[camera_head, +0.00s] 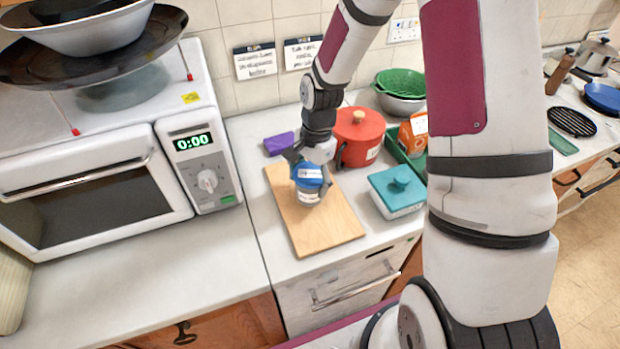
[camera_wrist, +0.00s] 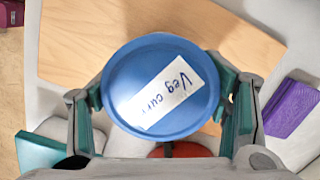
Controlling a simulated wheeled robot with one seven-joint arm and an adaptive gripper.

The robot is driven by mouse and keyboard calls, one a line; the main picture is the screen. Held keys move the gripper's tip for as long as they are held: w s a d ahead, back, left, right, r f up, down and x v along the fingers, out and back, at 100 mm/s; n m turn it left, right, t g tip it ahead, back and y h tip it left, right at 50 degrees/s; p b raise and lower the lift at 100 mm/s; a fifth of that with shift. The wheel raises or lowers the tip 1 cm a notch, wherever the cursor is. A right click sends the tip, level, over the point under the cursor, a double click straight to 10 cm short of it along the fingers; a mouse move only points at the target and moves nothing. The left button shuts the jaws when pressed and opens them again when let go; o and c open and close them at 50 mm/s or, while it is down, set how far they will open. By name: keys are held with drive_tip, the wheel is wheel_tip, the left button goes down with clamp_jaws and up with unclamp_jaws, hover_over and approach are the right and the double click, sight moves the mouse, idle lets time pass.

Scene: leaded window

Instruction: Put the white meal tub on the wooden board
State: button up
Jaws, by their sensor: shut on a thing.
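The meal tub (camera_head: 308,198) has a blue lid and a pale body with a label. In the wrist view its round blue lid (camera_wrist: 122,75) fills the middle, with a white label that reads like "Veg curry". My gripper (camera_head: 312,178) points down and is shut on the tub, with one green-padded finger on each side in the wrist view (camera_wrist: 165,98). The wooden board (camera_head: 325,228) lies flat on the counter, and the tub appears upright over its middle. I cannot tell whether the tub's base touches the board. Part of the tub is hidden by the fingers.
A red pot (camera_head: 358,128) stands just behind the board, and a teal-lidded container (camera_head: 397,190) stands to its right. A purple object (camera_head: 279,144) lies behind left. A microwave (camera_head: 110,165) stands left. The counter in front of the microwave is clear.

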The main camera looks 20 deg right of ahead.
drive_tip(key=o, duration=1.6)
drive_tip(key=shift+f, duration=0.1)
drive_tip(key=r, duration=0.3)
drive_tip(key=r+b, duration=0.1)
drive_tip(key=r, duration=0.3)
drive_tip(key=d+r, duration=0.1)
drive_tip(key=r, duration=0.3)
drive_tip(key=shift+w+d+r, duration=0.1)
drive_tip(key=shift+w+r, duration=0.1)
drive_tip(key=shift+r, duration=0.6)
drive_tip(key=shift+s+a+r+n+t+h, duration=0.25)
drive_tip(key=shift+s+r+n+t, duration=0.75)
drive_tip(key=shift+s+r+n, duration=1.65)
drive_tip(key=shift+s+a+r+n+t+h, duration=0.2)
drive_tip(key=shift+s+r+n+t, duration=1.2)
drive_tip(key=shift+s+r, duration=2.05)
drive_tip(key=shift+s+a+r+n+t+h, duration=0.25)
drive_tip(key=shift+s+r+n+t, duration=0.35)
drive_tip(key=shift+s+r+n, duration=2.45)
